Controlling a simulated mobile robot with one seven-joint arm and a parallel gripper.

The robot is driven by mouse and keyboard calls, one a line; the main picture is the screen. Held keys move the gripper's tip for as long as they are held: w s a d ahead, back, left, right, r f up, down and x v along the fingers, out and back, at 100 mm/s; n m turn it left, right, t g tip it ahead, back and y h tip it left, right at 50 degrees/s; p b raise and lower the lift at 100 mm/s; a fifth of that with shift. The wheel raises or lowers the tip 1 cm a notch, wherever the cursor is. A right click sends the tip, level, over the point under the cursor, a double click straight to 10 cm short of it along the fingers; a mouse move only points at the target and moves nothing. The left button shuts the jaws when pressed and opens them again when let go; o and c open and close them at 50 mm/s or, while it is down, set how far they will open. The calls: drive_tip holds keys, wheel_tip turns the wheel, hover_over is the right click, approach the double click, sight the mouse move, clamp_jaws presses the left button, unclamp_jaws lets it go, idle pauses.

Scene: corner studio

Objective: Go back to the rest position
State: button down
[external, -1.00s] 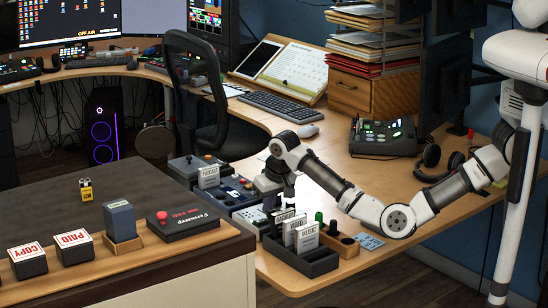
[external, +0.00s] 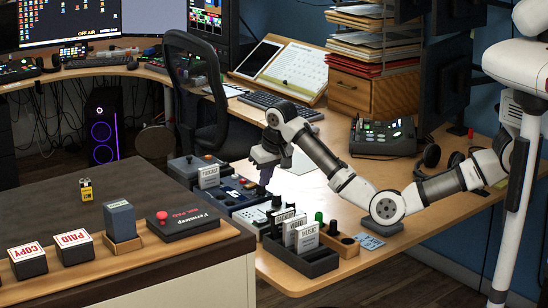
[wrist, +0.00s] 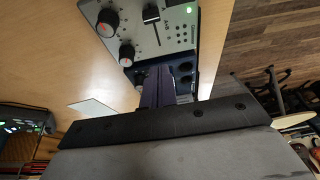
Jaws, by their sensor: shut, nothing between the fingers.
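My gripper (external: 265,180) hangs above the desk edge in the external view, over a row of small studio devices. Its fingers point down and are shut with nothing visible between them. In the wrist view the closed dark fingers (wrist: 164,85) show in front of a grey panel with knobs and a slider (wrist: 150,30). The fingers look apart from the panel, though the exact gap is hard to tell.
A dark rack with white labelled cards (external: 300,255) stands just below and right of my gripper. A wooden holder with a green-topped piece (external: 340,240) is beside it. A dark counter (external: 60,190) with stamps is at left. The desk behind (external: 310,165) has a clear stretch.

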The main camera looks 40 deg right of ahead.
drive_tip(key=shift+v, duration=0.95)
